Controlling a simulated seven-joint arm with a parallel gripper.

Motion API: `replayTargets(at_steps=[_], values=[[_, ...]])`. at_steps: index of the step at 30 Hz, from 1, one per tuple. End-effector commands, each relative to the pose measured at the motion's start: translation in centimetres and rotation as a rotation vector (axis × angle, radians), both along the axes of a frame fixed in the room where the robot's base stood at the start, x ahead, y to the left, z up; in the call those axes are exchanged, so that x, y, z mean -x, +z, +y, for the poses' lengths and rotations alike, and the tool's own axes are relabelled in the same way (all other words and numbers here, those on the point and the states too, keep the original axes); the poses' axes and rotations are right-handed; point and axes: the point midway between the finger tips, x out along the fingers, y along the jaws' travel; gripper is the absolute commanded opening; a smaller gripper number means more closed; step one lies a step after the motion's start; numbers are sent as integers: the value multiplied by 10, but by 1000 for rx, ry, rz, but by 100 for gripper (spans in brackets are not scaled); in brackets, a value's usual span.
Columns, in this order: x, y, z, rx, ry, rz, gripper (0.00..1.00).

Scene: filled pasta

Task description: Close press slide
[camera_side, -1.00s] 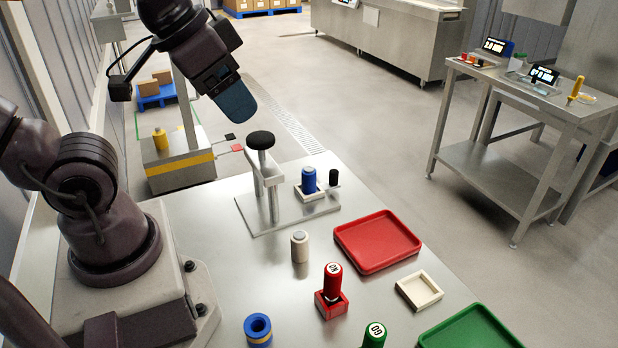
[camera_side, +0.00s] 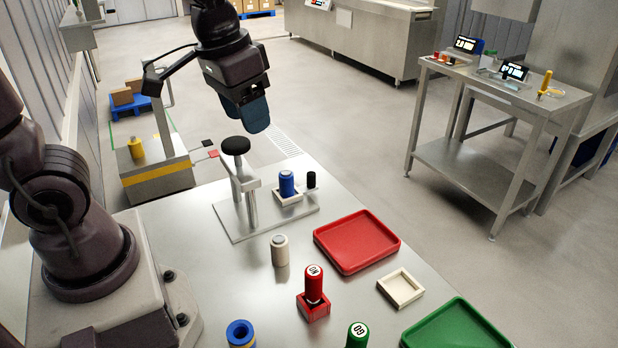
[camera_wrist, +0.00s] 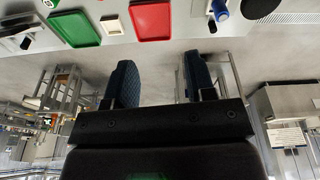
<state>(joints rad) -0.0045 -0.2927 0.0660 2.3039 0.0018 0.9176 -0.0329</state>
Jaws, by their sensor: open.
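The press (camera_side: 247,203) stands on a flat metal plate at the far end of the bench, with a black round knob (camera_side: 236,145) on top. Its slide, a pale tray (camera_side: 288,198), sticks out to the right of the frame and bears a blue cylinder (camera_side: 287,183). A black upright handle (camera_side: 311,180) stands at its outer end. My gripper (camera_side: 255,115) hangs in the air above and beyond the press, touching nothing. In the wrist view its two dark blue fingers (camera_wrist: 160,80) are wide apart and empty. The blue cylinder (camera_wrist: 221,10) shows at the top there.
A red tray (camera_side: 357,241), a small pale box (camera_side: 400,288) and a green tray (camera_side: 458,325) lie along the right. A red stamp (camera_side: 314,285), a grey cylinder (camera_side: 279,250), a blue ring (camera_side: 240,333) and a green stamp (camera_side: 357,334) stand nearer. Air right of the slide is free.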

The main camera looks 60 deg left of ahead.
Motion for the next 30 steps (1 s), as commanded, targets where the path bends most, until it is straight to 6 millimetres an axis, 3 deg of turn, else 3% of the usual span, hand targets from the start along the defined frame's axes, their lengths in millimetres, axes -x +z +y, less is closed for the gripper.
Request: replayTargets(at_steps=[3, 11, 18, 23, 26, 30], values=[[-38, -16, 15, 12, 134, 94, 50], [-115, -67, 55, -17, 568, 250, 50], [-174, -138, 96, -133, 1089, 306, 50], [-207, -184, 120, -240, 1522, 233, 50], [-225, -191, 128, -266, 1780, 134, 50], [-242, -171, 128, -226, 2057, 4, 50]])
